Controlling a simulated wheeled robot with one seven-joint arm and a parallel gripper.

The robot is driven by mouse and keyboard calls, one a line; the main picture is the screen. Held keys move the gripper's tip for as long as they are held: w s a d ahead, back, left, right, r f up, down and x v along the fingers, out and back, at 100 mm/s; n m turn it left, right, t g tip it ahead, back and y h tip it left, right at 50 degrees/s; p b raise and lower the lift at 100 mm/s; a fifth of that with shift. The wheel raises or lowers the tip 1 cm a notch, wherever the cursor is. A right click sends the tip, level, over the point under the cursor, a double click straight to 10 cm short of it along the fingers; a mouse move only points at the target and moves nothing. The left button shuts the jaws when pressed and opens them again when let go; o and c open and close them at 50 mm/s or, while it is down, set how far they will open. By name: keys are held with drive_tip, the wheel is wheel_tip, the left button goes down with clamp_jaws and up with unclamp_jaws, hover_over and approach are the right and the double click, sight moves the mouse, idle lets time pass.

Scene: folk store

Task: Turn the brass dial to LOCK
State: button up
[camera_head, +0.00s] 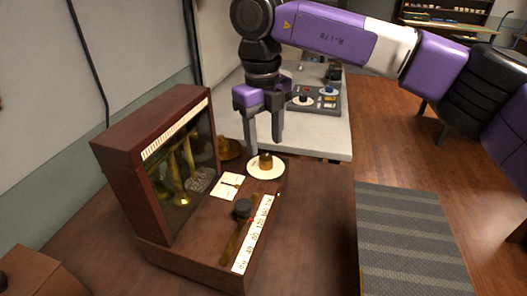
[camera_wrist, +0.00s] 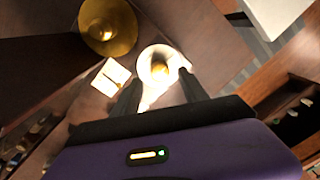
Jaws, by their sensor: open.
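The brass dial (camera_head: 266,161) is a small knob on a round cream plate (camera_head: 257,172) at the far right end of a dark wooden cabinet (camera_head: 170,265). In the wrist view the dial (camera_wrist: 158,68) sits on its bright plate, just beyond the fingertips. My gripper (camera_head: 263,147) points down with its fingers apart and empty, above and slightly behind the dial; it also shows in the wrist view (camera_wrist: 157,82). I cannot tell whether a finger touches the plate. The LOCK marking cannot be read in either view.
A black knob (camera_head: 242,208) stands beside a white scale strip (camera_head: 255,235) on the cabinet. A small white card (camera_head: 230,186) lies near the dial. A glass-fronted box (camera_head: 180,165) rises at left. A brass disc (camera_wrist: 108,26) is close by. A grey striped mat (camera_head: 410,240) lies at right.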

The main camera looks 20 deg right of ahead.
sight(266, 157)
drive_tip(key=shift+d+f, duration=0.1)
drive_tip(key=shift+f, duration=2.25)
clamp_jaws()
